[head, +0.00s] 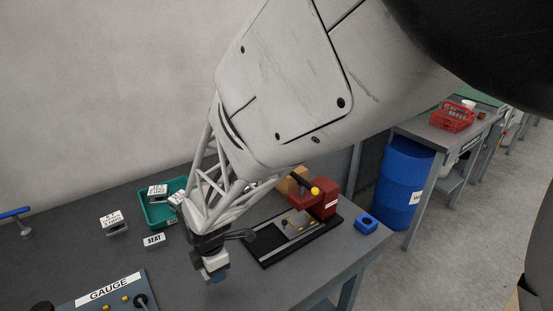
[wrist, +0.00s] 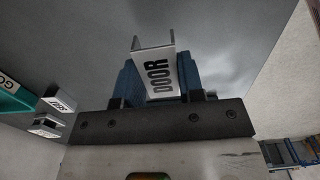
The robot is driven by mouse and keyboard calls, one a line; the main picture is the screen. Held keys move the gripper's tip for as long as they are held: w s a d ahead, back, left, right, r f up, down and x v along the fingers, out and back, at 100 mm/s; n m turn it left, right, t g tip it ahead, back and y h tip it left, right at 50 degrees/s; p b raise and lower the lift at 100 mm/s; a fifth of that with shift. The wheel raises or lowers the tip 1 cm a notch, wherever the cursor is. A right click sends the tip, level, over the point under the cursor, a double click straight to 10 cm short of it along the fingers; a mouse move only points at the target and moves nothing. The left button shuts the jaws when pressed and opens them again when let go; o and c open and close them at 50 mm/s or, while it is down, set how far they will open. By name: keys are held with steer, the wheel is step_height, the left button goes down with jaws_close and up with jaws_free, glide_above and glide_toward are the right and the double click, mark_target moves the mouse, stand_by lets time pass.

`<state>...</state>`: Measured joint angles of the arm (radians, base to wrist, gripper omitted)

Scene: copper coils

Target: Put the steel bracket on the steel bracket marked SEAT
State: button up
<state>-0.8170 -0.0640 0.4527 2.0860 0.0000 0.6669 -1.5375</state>
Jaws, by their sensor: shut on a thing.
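My gripper (head: 214,272) is shut on a steel bracket (wrist: 155,62), which sits between the blue finger pads in the wrist view. In the head view the gripper hangs over the grey bench, right of and nearer than the white SEAT label (head: 153,240). The steel shape of the bracket marked SEAT is hard to make out there. Two labelled steel pieces show at the left of the wrist view, one at the upper spot (wrist: 58,103) and one below it (wrist: 45,126); their lettering is too small to read surely.
A teal bin (head: 157,214) holds labelled brackets; another labelled bracket (head: 113,222) stands left of it. A GAUGE panel (head: 110,290) is at the front left. A fixture with a red block (head: 317,198) and a blue block (head: 367,222) stand to the right.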

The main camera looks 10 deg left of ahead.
steer(key=a+r, duration=0.2)
steer(key=a, duration=0.9)
steer(key=shift+a+r, duration=0.25)
steer(key=shift+r, duration=0.1)
steer(key=shift+w+a, duration=0.1)
glide_above(154, 239)
steer(key=shift+f, duration=0.75)
steer(key=shift+f, duration=1.75)
steer(key=shift+f, duration=0.1)
steer(key=o, duration=0.9)
